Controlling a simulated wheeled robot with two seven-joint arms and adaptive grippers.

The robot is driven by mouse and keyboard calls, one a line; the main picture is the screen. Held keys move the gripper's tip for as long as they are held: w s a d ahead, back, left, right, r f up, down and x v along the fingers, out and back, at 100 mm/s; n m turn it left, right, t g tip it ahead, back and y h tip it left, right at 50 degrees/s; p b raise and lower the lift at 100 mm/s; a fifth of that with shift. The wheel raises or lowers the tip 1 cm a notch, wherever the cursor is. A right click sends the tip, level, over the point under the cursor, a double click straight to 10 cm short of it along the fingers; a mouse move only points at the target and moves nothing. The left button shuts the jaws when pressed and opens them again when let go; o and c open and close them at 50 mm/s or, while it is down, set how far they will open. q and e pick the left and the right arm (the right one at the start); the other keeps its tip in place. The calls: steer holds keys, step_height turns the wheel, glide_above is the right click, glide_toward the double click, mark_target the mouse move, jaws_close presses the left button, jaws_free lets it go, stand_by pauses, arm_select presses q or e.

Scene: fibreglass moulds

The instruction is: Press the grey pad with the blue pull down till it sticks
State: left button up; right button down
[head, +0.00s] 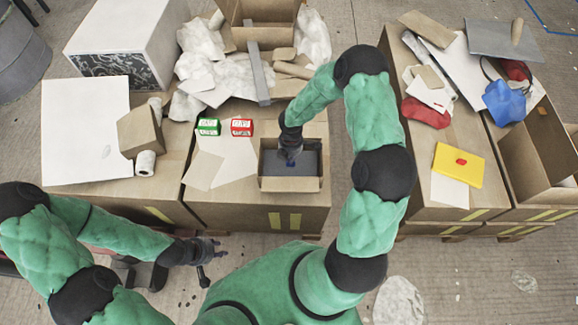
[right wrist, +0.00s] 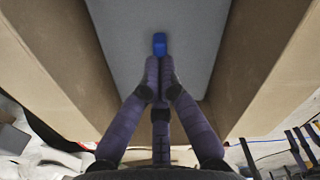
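The grey pad (head: 305,161) lies flat inside an open cardboard box (head: 291,184) on the middle table. It fills most of the right wrist view (right wrist: 190,25) between two cardboard walls. The blue pull (right wrist: 159,44) stands near the pad's middle, just beyond my right fingertips. My right gripper (head: 290,158) points down into the box, over the pad. In the right wrist view its fingers (right wrist: 159,75) come together at the tips, with nothing seen between them. I cannot tell whether the tips touch the pull or pad. My left gripper (head: 212,266) is open and empty, in front of the table.
A green-labelled box (head: 208,126) and a red-labelled box (head: 242,127) stand left of the cardboard box. White sheets (head: 237,160) lie beside it. A larger open carton (head: 262,20) and crumpled white cloth are behind.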

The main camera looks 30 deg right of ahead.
steer(key=shift+f+b, duration=0.3)
steer(key=shift+f, duration=0.15)
steer(key=shift+r, duration=0.15)
stand_by(0.5)
steer(key=shift+r+p, duration=3.1)
steer(key=shift+r, duration=0.35)
steer(key=shift+f, duration=0.1)
